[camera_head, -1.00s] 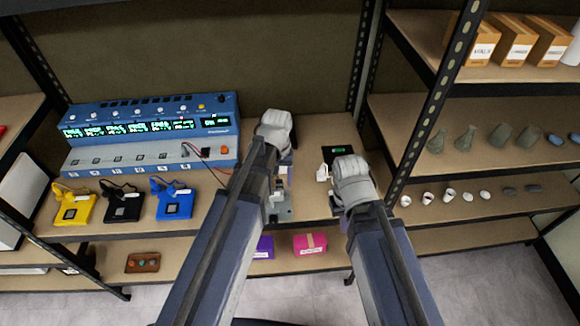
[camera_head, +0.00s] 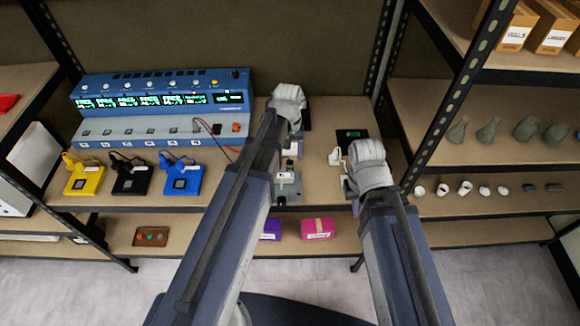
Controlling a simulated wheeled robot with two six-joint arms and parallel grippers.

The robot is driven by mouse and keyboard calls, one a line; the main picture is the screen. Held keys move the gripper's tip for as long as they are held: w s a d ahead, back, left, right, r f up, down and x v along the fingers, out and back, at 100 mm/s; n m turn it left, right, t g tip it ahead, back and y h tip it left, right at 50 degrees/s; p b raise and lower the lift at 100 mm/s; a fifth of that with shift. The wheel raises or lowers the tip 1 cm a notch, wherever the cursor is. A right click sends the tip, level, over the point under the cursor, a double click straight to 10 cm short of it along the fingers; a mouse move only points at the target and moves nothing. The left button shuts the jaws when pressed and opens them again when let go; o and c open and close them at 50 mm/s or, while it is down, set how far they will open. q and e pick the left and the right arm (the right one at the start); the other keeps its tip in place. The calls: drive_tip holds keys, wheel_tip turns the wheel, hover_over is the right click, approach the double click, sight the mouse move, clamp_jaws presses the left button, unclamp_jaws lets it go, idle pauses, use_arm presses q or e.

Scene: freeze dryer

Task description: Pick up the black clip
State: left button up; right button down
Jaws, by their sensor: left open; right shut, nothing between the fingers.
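The black clip (camera_head: 122,160) sits on top of a small black block (camera_head: 130,182) on the shelf at left. It stands between a yellow block with a yellow clip (camera_head: 84,180) and a blue block with a blue clip (camera_head: 183,182). My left gripper (camera_head: 290,96) is open, well to the right of the black clip, above the shelf beside the blue machine; its fingers are largely hidden by its own wrist. My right gripper (camera_head: 345,165) is shut and empty, further right near a small black device.
A blue machine (camera_head: 150,128) with green displays stands behind the blocks, with red and black leads at its right end. A small black device with a green screen (camera_head: 352,134) lies at right. A grey metal stand (camera_head: 288,186) is between my arms. A slotted post (camera_head: 455,100) rises at right.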

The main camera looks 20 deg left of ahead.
sight(290, 162)
use_arm(q)
drive_tip(key=f+b, duration=0.4)
drive_tip(key=f, duration=0.1)
drive_tip(key=shift+w+d+b, duration=0.15)
drive_tip(key=shift+w+b, duration=0.05)
drive_tip(key=shift+b, duration=0.1)
drive_tip(key=shift+r, duration=0.1)
clamp_jaws()
